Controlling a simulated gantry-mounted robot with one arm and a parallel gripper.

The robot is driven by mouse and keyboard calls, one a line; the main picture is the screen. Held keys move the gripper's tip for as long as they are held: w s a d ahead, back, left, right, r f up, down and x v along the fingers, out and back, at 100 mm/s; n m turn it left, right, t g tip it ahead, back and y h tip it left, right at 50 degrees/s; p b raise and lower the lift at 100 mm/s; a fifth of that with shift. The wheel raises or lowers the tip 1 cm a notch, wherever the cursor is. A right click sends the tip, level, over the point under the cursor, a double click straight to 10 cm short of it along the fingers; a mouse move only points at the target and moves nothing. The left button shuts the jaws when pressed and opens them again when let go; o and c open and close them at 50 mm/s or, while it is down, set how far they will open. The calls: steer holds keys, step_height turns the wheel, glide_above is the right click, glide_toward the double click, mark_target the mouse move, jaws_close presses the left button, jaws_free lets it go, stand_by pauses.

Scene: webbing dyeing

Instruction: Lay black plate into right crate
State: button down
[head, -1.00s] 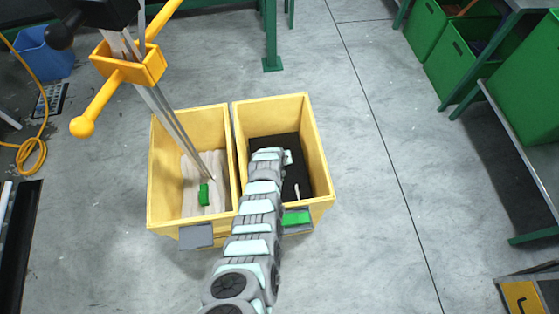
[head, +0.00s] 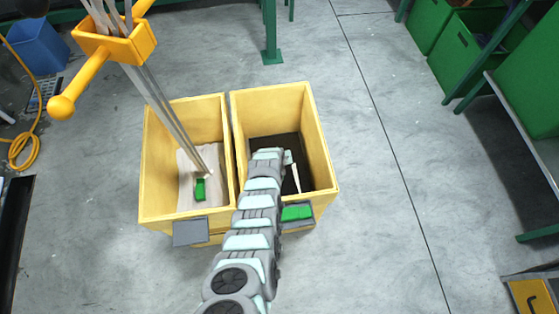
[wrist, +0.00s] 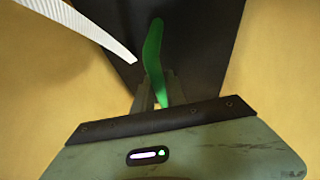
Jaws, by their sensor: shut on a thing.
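The right crate (head: 321,150) is an open yellow box, and my arm reaches down into it. In the wrist view, my gripper (wrist: 154,100) is shut on the green handle (wrist: 153,55) of the black plate (wrist: 205,50). The plate is a dark sheet between the yellow crate walls. In the head view my arm hides the gripper and most of the plate. I cannot tell whether the plate touches the crate bottom. A white strip (head: 297,180) shows inside the right crate beside my arm; a white ribbed strip (wrist: 85,25) also shows at upper left in the wrist view.
The left crate (head: 153,165) stands against the right one and holds a pale plate with a green handle (head: 200,188). Pale straps (head: 165,110) hang into it from an orange holder (head: 118,45). Green bins (head: 470,50) stand at upper right. The floor right of the crates is clear.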

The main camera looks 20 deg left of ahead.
steer(key=shift+w+f+b, duration=0.1)
steer(key=shift+f+b, duration=0.95)
steer(key=shift+f, duration=0.2)
steer(key=c, duration=1.3)
jaws_free()
steer(key=shift+f, duration=0.1)
steer(key=p+v, duration=0.5)
steer(key=shift+r, duration=0.4)
steer(key=p+v, duration=0.2)
steer(key=v, duration=0.3)
steer(key=shift+s, duration=0.25)
